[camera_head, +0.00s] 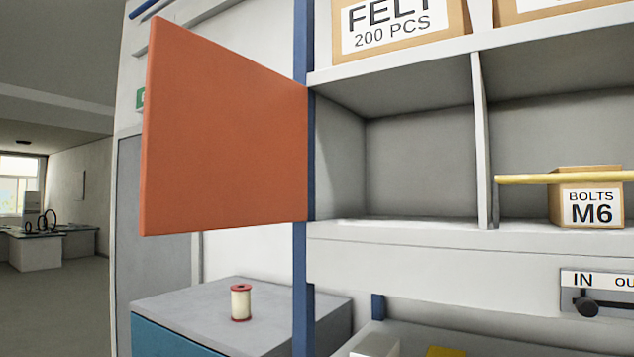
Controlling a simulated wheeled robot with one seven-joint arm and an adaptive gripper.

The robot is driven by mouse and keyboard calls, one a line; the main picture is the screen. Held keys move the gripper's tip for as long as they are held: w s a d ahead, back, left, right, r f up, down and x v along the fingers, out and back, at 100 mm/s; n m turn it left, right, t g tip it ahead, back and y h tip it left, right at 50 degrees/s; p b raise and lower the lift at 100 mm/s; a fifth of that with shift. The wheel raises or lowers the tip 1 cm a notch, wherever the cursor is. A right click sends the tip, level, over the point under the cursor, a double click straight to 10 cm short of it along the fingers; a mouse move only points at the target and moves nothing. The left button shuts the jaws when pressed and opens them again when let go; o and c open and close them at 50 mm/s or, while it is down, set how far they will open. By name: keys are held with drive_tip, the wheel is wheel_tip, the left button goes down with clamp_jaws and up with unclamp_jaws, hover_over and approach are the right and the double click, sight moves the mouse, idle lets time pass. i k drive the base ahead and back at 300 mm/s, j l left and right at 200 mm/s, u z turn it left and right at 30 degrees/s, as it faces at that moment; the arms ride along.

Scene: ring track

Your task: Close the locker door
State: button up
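The locker door (225,135) is an orange-red panel. It stands wide open, swung out to the left from the blue upright at its right edge. The grey compartment (420,155) beside that upright is uncovered and looks empty. My gripper is not in view.
Right of a thin divider (482,140), a box labelled BOLTS M6 (590,200) sits behind a yellow bar (560,178). Boxes stand on the shelf above, one marked FELT (400,25). A spool (241,302) stands on a grey-topped cabinet (170,310) below the door. A dark-knobbed lever (587,306) is at lower right.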

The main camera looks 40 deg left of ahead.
sight(225, 133)
drive_tip(key=j+u, duration=0.2)
drive_tip(key=j, duration=0.4)
drive_tip(key=j+u, duration=0.2)
drive_tip(key=j, duration=0.4)
drive_tip(key=j+u, duration=0.25)
drive_tip(key=j, duration=0.35)
drive_tip(key=i+j+u, duration=0.2)
drive_tip(key=j, duration=0.35)
